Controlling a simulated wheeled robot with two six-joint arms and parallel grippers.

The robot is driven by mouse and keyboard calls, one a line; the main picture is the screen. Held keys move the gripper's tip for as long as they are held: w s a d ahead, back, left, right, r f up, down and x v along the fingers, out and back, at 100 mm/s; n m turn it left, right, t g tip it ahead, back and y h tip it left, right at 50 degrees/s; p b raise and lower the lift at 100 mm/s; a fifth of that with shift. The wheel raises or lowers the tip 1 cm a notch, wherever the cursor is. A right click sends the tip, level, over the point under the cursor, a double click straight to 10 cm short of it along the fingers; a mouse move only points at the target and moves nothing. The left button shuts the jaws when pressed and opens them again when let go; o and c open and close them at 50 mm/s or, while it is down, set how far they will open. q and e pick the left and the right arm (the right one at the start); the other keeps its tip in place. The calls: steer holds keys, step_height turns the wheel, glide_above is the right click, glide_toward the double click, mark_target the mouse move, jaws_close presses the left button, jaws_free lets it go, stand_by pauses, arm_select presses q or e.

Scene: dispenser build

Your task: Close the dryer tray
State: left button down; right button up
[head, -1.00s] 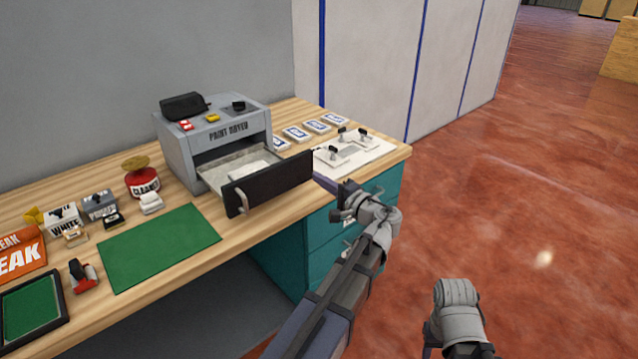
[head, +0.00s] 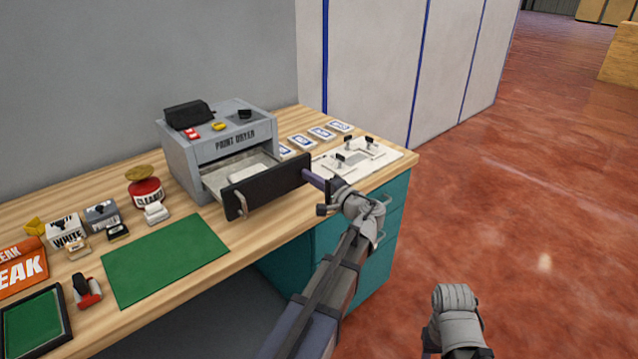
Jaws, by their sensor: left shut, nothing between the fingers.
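The grey paint dryer (head: 217,140) stands on the wooden bench. Its tray (head: 213,179) is pulled out toward me, with a pale flat piece (head: 247,170) in it. The tray's dark front panel (head: 270,189) has a metal handle (head: 241,204) at its left end. My left gripper (head: 316,180) is shut and empty. Its tip is at the right end of the front panel; I cannot tell whether it touches. My right arm (head: 457,318) shows at the bottom right over the floor; its fingers are out of view.
A green mat (head: 165,259) lies left of the tray. A red cleaner pot (head: 146,190) and several small items stand along the bench's left side. A white plate with black clamps (head: 357,157) and several small cards (head: 321,133) lie to the right.

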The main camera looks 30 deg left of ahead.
arm_select(q)
steer(key=x, duration=1.5)
steer(key=shift+w+a, duration=0.2)
steer(key=shift+a, duration=0.15)
steer(key=shift+w+a+r, duration=0.1)
steer(key=shift+r, duration=0.05)
arm_select(e)
steer(key=shift+d, duration=0.1)
arm_select(q)
steer(key=shift+w+a, duration=0.1)
steer(key=shift+r, duration=0.1)
